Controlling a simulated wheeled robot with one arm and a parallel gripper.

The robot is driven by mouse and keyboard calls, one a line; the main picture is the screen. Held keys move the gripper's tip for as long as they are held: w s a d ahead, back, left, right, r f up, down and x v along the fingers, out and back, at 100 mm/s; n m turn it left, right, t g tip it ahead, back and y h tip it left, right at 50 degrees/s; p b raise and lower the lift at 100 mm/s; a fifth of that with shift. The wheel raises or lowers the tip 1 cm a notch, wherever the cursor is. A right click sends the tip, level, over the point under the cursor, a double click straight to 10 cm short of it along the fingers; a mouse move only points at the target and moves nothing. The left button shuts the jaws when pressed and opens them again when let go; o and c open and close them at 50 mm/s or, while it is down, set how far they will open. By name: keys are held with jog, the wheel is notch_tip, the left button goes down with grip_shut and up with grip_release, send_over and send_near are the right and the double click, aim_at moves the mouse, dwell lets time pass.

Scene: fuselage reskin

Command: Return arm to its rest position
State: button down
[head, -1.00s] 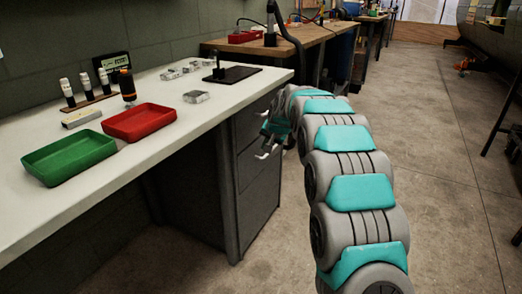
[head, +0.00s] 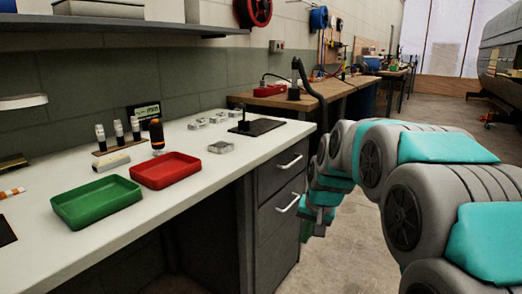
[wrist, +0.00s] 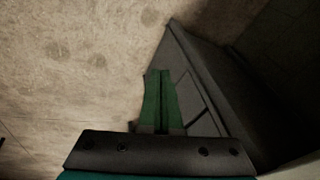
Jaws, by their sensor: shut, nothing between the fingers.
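My arm (head: 400,190), grey with teal panels, reaches from the right side of the head view toward the cabinet and bends down at its far end. My gripper (head: 306,230) hangs below the worktop level, just right of the drawer fronts; whether it touches the cabinet cannot be told from the head view. In the wrist view its green fingers (wrist: 160,88) lie side by side, shut and empty, pointing at the floor beside the dark cabinet (wrist: 205,75).
The white workbench (head: 110,215) holds a green tray (head: 97,203), a red tray (head: 165,171), several metal blocks and dark-capped bottles. Its drawer cabinet (head: 278,205) stands close to my gripper. A wooden bench (head: 340,88) stands behind. Concrete floor (head: 445,110) is open at the back right.

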jog(key=s+d+f+n+g, duration=0.1)
jog(key=s+f+g, duration=0.1)
jog(key=s, duration=1.6)
jog(key=s+d+f+n+g+h, duration=0.1)
jog(key=s+d+f+n+g, duration=0.1)
jog(key=s, duration=1.7)
notch_tip(320, 180, down, 2)
jog(key=shift+s+d+f+g+h, duration=0.2)
jog(key=shift+d+g+h, duration=0.1)
jog(key=shift+g, duration=0.4)
